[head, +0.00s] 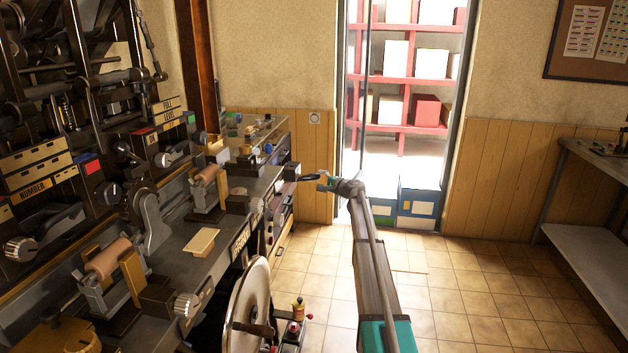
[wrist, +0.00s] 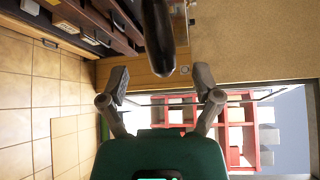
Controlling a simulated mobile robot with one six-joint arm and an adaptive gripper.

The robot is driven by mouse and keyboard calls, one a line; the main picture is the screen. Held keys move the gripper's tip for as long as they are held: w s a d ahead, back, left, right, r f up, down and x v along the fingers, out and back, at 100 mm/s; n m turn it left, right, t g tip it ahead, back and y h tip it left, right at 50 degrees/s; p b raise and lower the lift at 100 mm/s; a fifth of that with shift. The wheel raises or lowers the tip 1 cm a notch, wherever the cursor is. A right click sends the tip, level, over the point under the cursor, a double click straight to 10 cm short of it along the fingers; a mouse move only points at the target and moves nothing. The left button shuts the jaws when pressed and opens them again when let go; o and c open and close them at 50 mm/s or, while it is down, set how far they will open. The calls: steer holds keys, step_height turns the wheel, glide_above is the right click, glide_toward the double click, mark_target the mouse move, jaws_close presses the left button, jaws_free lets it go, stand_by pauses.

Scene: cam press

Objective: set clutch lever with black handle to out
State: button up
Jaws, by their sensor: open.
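My gripper (head: 312,178) is at the end of my outstretched arm, just off the far end of the machine bench in the head view. In the wrist view my gripper (wrist: 161,82) is open, with its two grey fingers spread wide. A black rounded handle (wrist: 160,35) comes in from the top edge of the wrist view, and its end lies between the fingertips in the picture. I cannot tell its depth or whether the fingers touch it. In the head view the handle is too small to tell apart from the gripper, and its lever's setting is not clear.
The machine bench (head: 228,232) runs along the left with rollers, knobs and labels. A large handwheel (head: 250,305) stands at its front. Red shelves (head: 408,78) show through the doorway. A grey table (head: 600,205) is at the right.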

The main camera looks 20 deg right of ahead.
mark_target(315, 178)
steer(key=shift+x, duration=2.6)
jaws_close()
